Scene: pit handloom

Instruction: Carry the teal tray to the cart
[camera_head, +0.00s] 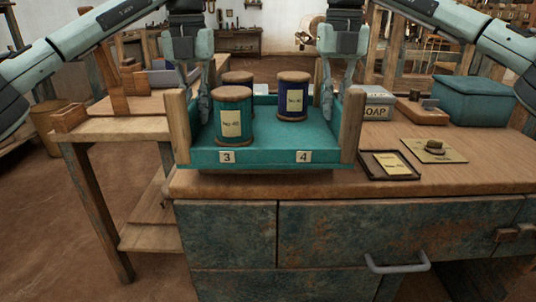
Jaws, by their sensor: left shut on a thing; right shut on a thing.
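The teal tray (258,158) has wooden corner posts and front labels 3 and 4. It is near the left front edge of the wooden counter, and I cannot tell whether it touches the top. It carries a teal spool (233,116), a dark blue spool (293,97) and a third spool (238,78), mostly hidden behind the teal one. My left gripper (205,108) is shut on the tray's left side. My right gripper (327,108) is shut on its right side. The fingertips are partly hidden. I cannot identify the cart for certain.
The wooden counter (455,188) has drawers below. To the right stand a soap box (376,112), a dark tray with a card (388,165), a small board (430,150) and a teal lidded box (486,100). A lower wooden bench (115,128) stands left. Open floor lies at lower left.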

